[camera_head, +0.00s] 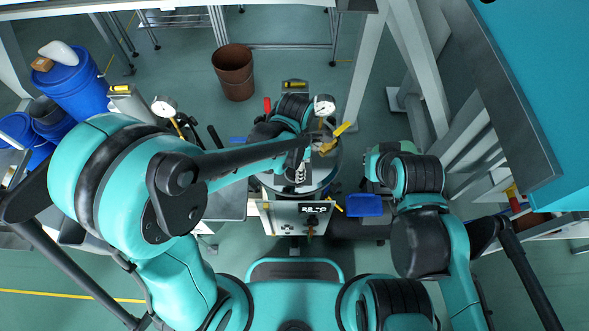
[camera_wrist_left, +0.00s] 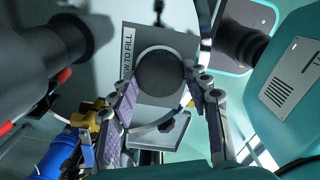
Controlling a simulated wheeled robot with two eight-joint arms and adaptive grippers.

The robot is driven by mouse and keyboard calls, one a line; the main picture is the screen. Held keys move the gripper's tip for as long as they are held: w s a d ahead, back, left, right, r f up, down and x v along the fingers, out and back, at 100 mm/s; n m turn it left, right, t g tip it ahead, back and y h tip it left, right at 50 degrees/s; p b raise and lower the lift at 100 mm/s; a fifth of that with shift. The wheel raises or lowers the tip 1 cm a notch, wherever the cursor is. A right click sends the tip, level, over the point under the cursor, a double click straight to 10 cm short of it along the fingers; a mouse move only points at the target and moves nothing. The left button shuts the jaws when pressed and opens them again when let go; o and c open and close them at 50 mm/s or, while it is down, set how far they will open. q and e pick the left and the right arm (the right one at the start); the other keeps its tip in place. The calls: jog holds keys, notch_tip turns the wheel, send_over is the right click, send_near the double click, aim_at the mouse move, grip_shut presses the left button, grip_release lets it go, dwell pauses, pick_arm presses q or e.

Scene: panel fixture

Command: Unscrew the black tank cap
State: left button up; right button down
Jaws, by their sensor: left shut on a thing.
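The black tank cap (camera_wrist_left: 161,73) is a round dark disc in the left wrist view, on a grey plate with a label that reads in part "TO FILL". My left gripper (camera_wrist_left: 160,84) has one finger on each side of the cap, and it is shut on it. In the head view my left gripper (camera_head: 301,168) reaches down over the round metal tank (camera_head: 328,178) and the cap is hidden there. My right arm is at the right in the head view, and its gripper fingers do not show.
A white panel box (camera_head: 284,220) with dark lettering is in front of the tank. A gauge (camera_head: 323,104) and a yellow handle (camera_head: 339,136) stand close behind the gripper. A blue tray (camera_head: 363,205) lies right of the panel. A brown bin (camera_head: 233,74) is farther back.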

pick_arm(q)
jog(key=n, duration=0.2)
jog(key=shift+s+n, duration=0.1)
jog(key=shift+n, duration=0.2)
jog(key=shift+f, duration=0.1)
jog(key=n, duration=0.3)
jog(key=shift+b, duration=0.3)
jog(key=o, duration=1.1)
